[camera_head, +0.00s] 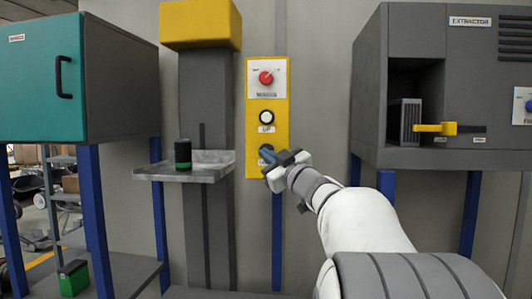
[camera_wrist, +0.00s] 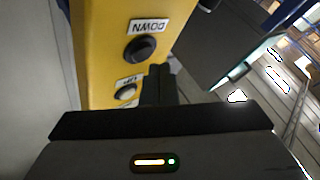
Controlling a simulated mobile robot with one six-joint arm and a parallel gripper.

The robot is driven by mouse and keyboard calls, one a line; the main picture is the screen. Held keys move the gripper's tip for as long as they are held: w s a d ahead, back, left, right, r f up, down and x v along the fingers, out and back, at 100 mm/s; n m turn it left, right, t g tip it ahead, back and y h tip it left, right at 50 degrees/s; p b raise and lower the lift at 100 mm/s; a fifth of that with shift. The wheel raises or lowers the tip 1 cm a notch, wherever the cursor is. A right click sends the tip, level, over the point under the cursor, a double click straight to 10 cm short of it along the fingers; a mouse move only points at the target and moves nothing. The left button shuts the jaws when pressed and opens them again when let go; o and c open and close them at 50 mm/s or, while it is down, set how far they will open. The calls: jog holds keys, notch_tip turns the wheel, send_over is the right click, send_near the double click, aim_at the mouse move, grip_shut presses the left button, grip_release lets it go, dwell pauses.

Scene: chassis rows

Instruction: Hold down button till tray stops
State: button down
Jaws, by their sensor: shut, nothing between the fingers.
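In the wrist view the panel is upside down, with the black DOWN button (camera_wrist: 140,48) and the UP button (camera_wrist: 126,91). My gripper is shut and empty, its tips (camera_wrist: 160,70) close beside the DOWN button. I cannot tell whether they touch it. A black and green cylinder (camera_head: 183,153) stands upright on the tray.
A red knob (camera_head: 266,78) is above the UP button. A teal-fronted cabinet (camera_head: 42,80) stands at left. The grey extractor cabinet (camera_head: 450,90) with a yellow lever (camera_head: 436,128) stands at right.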

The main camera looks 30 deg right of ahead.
jog(key=shift+w+d, duration=0.1)
jog(key=shift+w+d, duration=0.15)
jog(key=shift+w, duration=0.1)
jog(key=shift+w+d+p, duration=0.25)
jog(key=shift+w+p, duration=0.05)
dwell(2.4)
jog(key=shift+s+a, duration=0.1)
dwell(2.4)
jog(key=shift+s+a+b, duration=0.3)
jog(key=shift+s+a, duration=0.1)
jog(key=shift+s, duration=0.15)
jog(key=s+a, duration=0.1)
jog(key=s, duration=0.1)
jog(key=s+a+b, duration=0.1)
jog(key=s, duration=0.1)
jog(key=shift+a, duration=0.4)
